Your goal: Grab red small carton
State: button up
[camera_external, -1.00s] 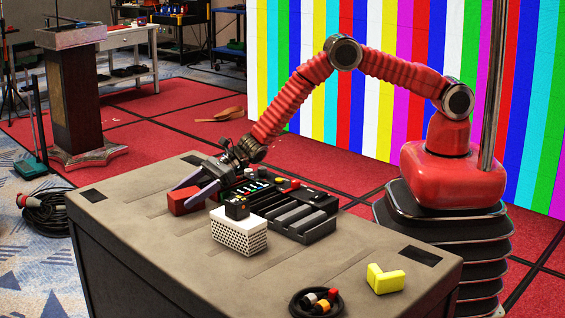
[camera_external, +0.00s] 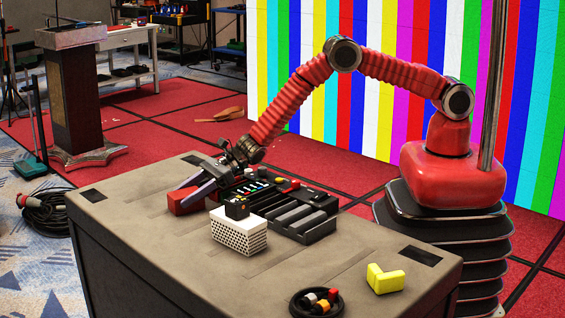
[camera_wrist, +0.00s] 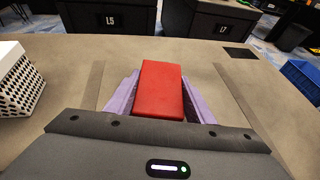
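The red small carton (camera_external: 186,203) lies on the grey-brown table near its far left part, beside the black control panel. In the wrist view the red carton (camera_wrist: 160,90) is in the middle, between the two purple fingers of my gripper (camera_wrist: 160,98). The fingers lie against its left and right sides, with no clear gap at their tips. In the external view my gripper (camera_external: 192,192) reaches down over the carton and partly hides it. The carton appears to rest on the table.
A white perforated box (camera_external: 238,232) with a small black cube (camera_external: 237,207) stands close by. The black control panel (camera_external: 285,205) is behind. A yellow block (camera_external: 385,279) and a cable coil (camera_external: 317,302) lie at the near right. The table's left part is clear.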

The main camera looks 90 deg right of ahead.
aim_at(185, 192)
jog(key=c, duration=0.5)
jog(key=shift+r, duration=0.1)
jog(key=shift+c, duration=0.2)
notch_tip(185, 192, up, 10)
jog(key=shift+f, duration=0.1)
dwell(0.6)
